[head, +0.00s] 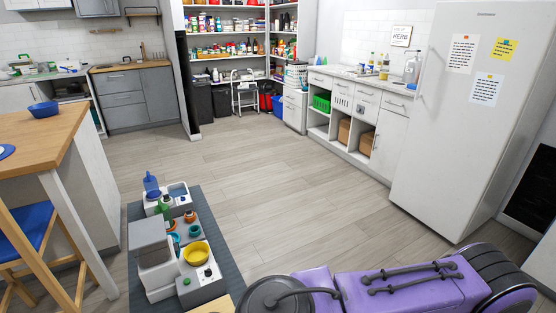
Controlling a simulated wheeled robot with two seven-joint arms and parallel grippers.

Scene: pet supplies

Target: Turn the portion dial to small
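A white and grey pet feeding unit (157,270) stands on a dark mat (232,262) on the floor at the lower left. Its low front part holds a yellow bowl (197,252). A small dark round feature (208,272) beside the bowl may be the portion dial, and a small green spot (187,281) shows near it. Both are too small to read, so I cannot tell the dial's setting. Neither of my grippers is in view.
Bottles, teal and orange cups and a small white unit (180,190) with a blue item stand behind the feeder. A wooden table (60,140) and stool (35,250) are at the left. A white fridge (440,120) is at the right. The middle floor is clear.

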